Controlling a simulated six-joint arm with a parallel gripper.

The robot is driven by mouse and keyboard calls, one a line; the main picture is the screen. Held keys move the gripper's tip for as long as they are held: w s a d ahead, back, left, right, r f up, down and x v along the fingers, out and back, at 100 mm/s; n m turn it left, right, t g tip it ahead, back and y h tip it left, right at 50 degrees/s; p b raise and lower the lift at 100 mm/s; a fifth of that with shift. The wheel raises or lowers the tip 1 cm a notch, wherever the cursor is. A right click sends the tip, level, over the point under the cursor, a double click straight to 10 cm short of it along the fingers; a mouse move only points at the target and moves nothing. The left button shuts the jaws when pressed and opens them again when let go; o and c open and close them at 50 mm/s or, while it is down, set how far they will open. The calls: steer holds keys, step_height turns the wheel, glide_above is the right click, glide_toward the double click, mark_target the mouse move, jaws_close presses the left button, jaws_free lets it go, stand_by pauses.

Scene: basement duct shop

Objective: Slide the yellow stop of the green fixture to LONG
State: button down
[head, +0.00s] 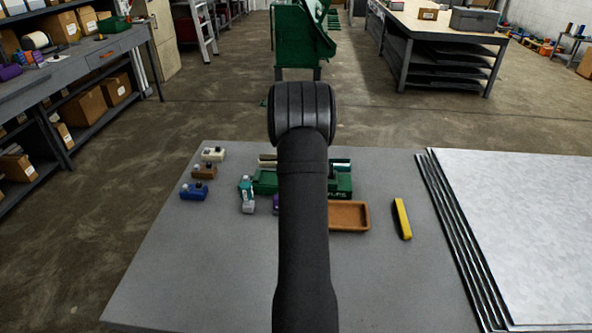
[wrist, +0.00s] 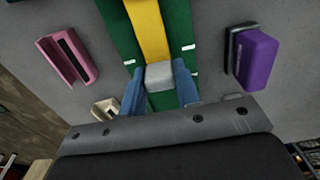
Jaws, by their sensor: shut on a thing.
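The green fixture (head: 265,183) stands on the grey table, mostly hidden behind my arm in the head view. In the wrist view the green fixture (wrist: 178,22) runs up the middle, with the yellow stop (wrist: 149,30) lying along it. A light grey block (wrist: 159,75) sits at the near end of the yellow strip. My gripper (wrist: 159,88) has its blue fingers on both sides of this block and is shut on it. White marks show on the green beside the strip. I cannot read any LONG label. The head view hides my fingertips.
In the wrist view a pink piece (wrist: 68,58) and a purple piece (wrist: 255,62) flank the fixture. In the head view a brown tray (head: 349,216), a yellow-black bar (head: 402,218) and metal sheets (head: 515,220) lie right. Small blocks (head: 194,191) stand left. The front left table is clear.

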steer(key=shift+d, duration=2.25)
steer(key=c, duration=1.1)
jaws_free()
steer(key=shift+d, duration=0.1)
steer(key=shift+r, duration=0.55)
step_height(320, 180, up, 16)
steer(key=shift+r, duration=0.2)
